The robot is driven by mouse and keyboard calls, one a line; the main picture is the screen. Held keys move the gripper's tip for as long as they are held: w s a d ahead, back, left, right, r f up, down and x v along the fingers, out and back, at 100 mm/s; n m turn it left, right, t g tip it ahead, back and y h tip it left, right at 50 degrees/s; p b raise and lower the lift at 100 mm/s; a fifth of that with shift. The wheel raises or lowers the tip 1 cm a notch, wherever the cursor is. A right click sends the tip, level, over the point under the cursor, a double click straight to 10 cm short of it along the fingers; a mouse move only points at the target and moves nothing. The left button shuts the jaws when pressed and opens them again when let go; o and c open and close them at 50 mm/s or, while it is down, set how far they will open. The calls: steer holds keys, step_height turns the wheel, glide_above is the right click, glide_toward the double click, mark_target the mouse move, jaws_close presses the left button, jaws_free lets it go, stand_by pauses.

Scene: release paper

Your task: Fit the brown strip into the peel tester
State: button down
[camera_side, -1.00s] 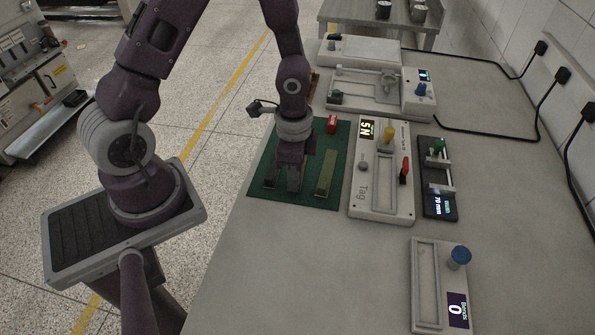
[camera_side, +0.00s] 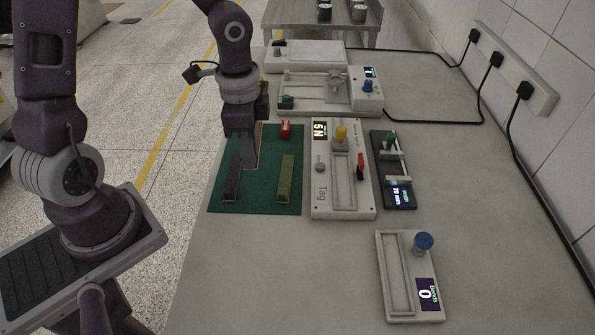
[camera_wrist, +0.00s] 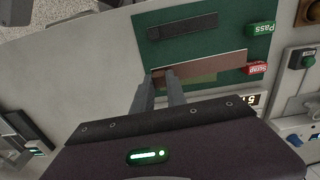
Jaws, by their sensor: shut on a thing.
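The brown strip (camera_wrist: 210,64) lies across the green mat in the wrist view, with one end between my fingertips. In the side view, part of the brown strip (camera_side: 258,138) shows beside my fingers. My gripper (camera_side: 247,164) points down over the back-left half of the mat and is shut on the strip's end; its fingertips (camera_wrist: 163,73) also show in the wrist view. Whether the strip is lifted clear of the mat I cannot tell. The grey device with a "5 N" display, yellow knob and red lever, apparently the peel tester (camera_side: 319,202), stands just right of the mat.
The green mat (camera_side: 258,198) also bears a black strip (camera_side: 231,180), an olive strip (camera_side: 286,178) and a red Scrap block (camera_side: 285,129). A green Pass block (camera_wrist: 260,28) shows in the wrist view. A black gauge (camera_side: 403,192) and a Bends device (camera_side: 394,275) stand to the right.

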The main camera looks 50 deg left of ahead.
steer(key=w+d+r, duration=0.2)
steer(key=w+d, duration=1)
steer(key=d, duration=0.3)
steer(key=f, duration=0.8)
steer(key=shift+s+d+f, duration=0.25)
steer(key=shift+d+f, duration=0.05)
steer(key=shift+f, duration=0.3)
steer(key=shift+f, duration=0.1)
steer(key=c, duration=1.3)
jaws_free()
steer(key=shift+c, duration=0.2)
